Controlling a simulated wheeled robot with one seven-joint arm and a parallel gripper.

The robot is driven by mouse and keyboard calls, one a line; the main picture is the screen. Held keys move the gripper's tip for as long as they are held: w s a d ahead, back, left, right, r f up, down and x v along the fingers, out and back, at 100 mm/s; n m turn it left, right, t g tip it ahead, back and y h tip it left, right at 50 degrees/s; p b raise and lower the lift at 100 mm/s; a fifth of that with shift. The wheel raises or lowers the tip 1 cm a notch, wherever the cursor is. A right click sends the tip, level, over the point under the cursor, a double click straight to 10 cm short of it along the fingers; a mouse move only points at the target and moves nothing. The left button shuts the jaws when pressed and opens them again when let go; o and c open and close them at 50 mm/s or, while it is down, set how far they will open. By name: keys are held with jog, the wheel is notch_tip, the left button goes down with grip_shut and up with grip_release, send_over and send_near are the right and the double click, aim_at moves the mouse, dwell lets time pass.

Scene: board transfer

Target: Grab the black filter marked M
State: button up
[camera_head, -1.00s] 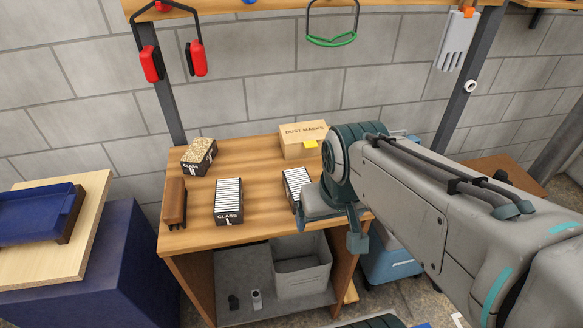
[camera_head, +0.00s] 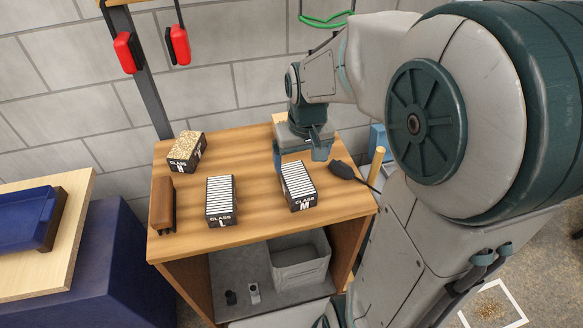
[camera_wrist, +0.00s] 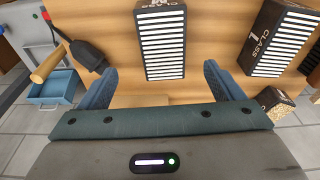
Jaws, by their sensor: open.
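The black filter marked M (camera_head: 299,186), with white pleats on top and a CLASS M label on its front end, lies on the wooden workbench (camera_head: 255,225) at the right of the row. My gripper (camera_head: 309,150) is just behind and above its far end. In the wrist view the filter (camera_wrist: 160,42) lies beyond and between the two blue fingers of my open gripper (camera_wrist: 158,76), with nothing held. Its M label is partly cut off at the top edge there. I cannot tell the exact height of the fingers above it.
The filter marked L (camera_head: 221,200) lies left of it, with a clear gap. A third filter marked H (camera_head: 187,152), tan on top, is farther back left. A black plug-like object (camera_head: 344,170) lies right of the M filter.

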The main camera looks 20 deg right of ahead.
aim_at(297, 179)
jog(key=f, duration=0.3)
jog(key=w+f, duration=0.1)
jog(key=f, duration=0.6)
jog(key=shift+w+a, duration=0.25)
jog(key=shift+a, duration=0.05)
jog(key=c, duration=1.1)
